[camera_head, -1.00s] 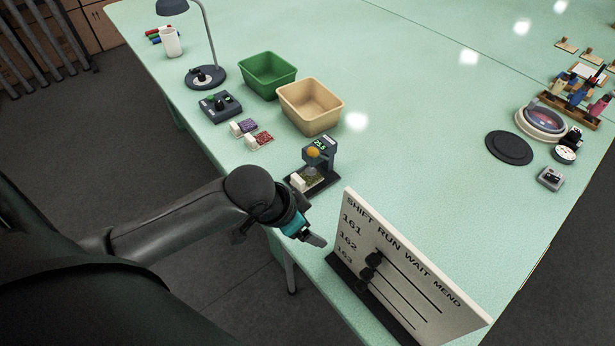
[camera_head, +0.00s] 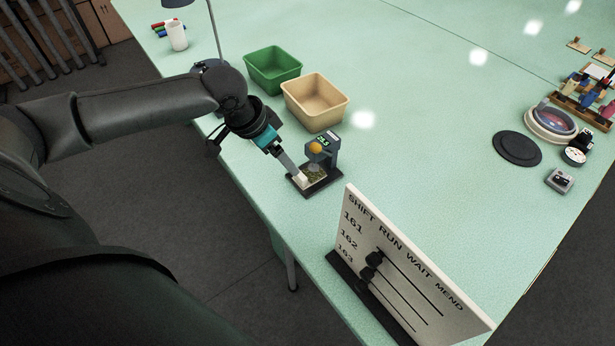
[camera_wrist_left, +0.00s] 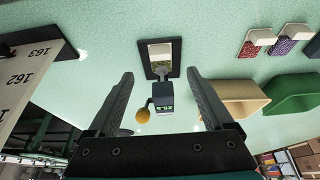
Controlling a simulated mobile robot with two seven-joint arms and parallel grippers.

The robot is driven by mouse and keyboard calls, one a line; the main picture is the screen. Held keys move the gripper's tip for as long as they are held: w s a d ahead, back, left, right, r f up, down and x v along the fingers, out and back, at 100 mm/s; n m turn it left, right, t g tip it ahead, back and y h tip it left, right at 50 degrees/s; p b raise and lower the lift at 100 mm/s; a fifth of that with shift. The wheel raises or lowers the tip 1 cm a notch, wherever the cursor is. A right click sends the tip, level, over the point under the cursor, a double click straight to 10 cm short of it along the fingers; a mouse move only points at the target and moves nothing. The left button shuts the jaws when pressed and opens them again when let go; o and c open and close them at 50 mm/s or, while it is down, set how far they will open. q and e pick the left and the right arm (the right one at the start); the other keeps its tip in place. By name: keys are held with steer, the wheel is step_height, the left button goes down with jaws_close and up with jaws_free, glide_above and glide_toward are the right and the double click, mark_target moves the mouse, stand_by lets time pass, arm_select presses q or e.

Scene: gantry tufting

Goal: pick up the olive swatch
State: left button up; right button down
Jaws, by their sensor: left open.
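The olive swatch (camera_head: 317,174) lies on the dark base of a small gauge (camera_head: 322,154) with a green display and an orange knob. A white block or tab sits at the swatch's near end. My left gripper (camera_head: 291,170) is just left of and above the gauge, by the white tab. My right gripper is out of view.
A tan bin (camera_head: 345,104) and a green bin (camera_head: 298,68) stand behind the gauge. A white status board (camera_head: 400,258) stands upright to its front right. Red and purple swatches (camera_wrist_left: 284,46) lie to the right in the left wrist view. The middle of the table is clear.

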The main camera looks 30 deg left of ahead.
arm_select(q)
steer(key=b, duration=0.1)
glide_above(298, 184)
steer(key=s, duration=0.2)
steer(key=f, duration=0.3)
steer(key=a+f, duration=0.1)
steer(key=f, duration=0.1)
steer(key=shift+w+f, duration=0.15)
steer(key=shift+w, duration=0.05)
steer(key=b+x, duration=0.2)
steer(key=x, duration=0.3)
steer(key=shift+c, duration=0.2)
jaws_close()
